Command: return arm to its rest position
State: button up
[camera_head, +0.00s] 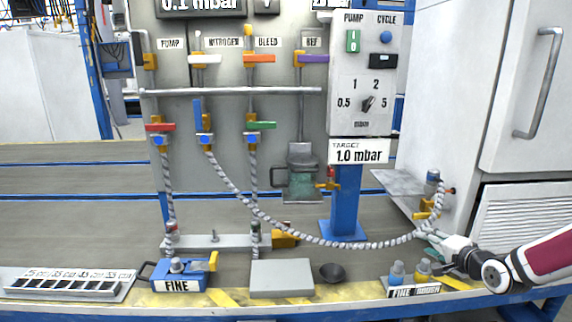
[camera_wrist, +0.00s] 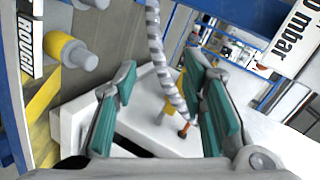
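My gripper (camera_head: 432,238) is at the right in the head view, with my arm reaching in from the right edge. In the wrist view my gripper (camera_wrist: 163,66) has its two teal-padded fingers well apart. A grey braided hose (camera_head: 300,231) sags from the blue-handled valve (camera_head: 204,138) to a yellow fitting (camera_head: 428,212) just above my fingers. In the wrist view the hose (camera_wrist: 158,45) shows in the gap between the fingers, with no pad pressed on it. Whether it lies between the pads or beyond them, I cannot tell.
A white cabinet (camera_head: 448,85) stands close behind my gripper. A blue post (camera_head: 346,200), a grey block (camera_head: 282,277) and a FINE unit (camera_head: 180,274) are farther left.

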jog(key=s+a+r+n+g+h, duration=0.2)
jog(key=s+a+r+n+g, duration=0.35)
jog(key=s, duration=0.65)
jog(key=s+a+r+n+g+h, duration=0.35)
jog(key=s+a+r, duration=0.4)
jog(key=s, duration=0.35)
jog(key=s+a+r+n+g+y, duration=0.2)
jog(key=s+a, duration=0.3)
jog(key=s, duration=0.8)
jog(key=s+a+r+n+g+y, duration=0.15)
jog(key=s+a, duration=0.25)
jog(key=s, duration=0.8)
notch_tip(320, 180, up, 24)
jog(key=t+p, duration=0.3)
jog(key=p, duration=1.9)
jog(key=shift+p, duration=0.35)
